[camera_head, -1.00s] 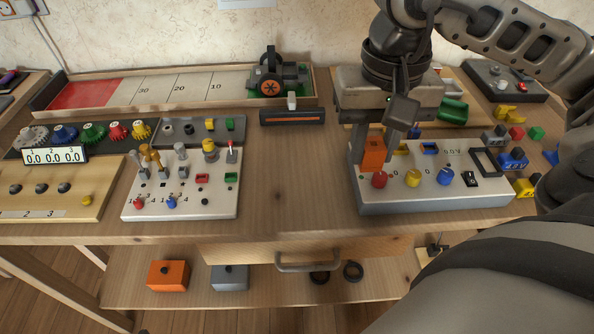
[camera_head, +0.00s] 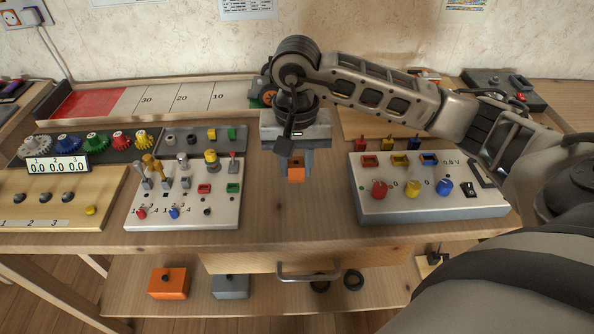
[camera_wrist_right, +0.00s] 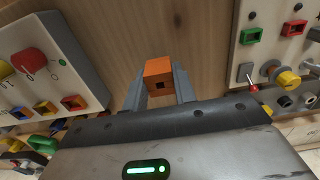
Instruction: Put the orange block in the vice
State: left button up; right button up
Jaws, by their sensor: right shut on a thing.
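My right gripper (camera_head: 296,168) is shut on the small orange block (camera_head: 296,174), which has a dark square hole in its face. It points down over the bare middle of the workbench, between the two panels. The right wrist view also shows the block (camera_wrist_right: 160,76) between the fingertips. I cannot pick out a vice for certain in either view; my right arm and gripper hide part of the bench's back. My left gripper is not in view.
A panel with coloured knobs (camera_head: 430,208) stands to the right, a switch panel (camera_head: 190,215) to the left. Behind them are a numbered track (camera_head: 150,97) and coloured gears (camera_head: 94,139). An orange box (camera_head: 168,283) and a grey box (camera_head: 230,287) sit on the lower shelf.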

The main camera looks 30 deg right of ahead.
aim_at(297, 175)
jog(key=shift+f, duration=1.3)
jog(key=shift+s+f, duration=0.1)
jog(key=shift+f, duration=0.15)
jog(key=o, duration=1)
jog(key=shift+r, duration=0.1)
jog(key=shift+c, duration=0.2)
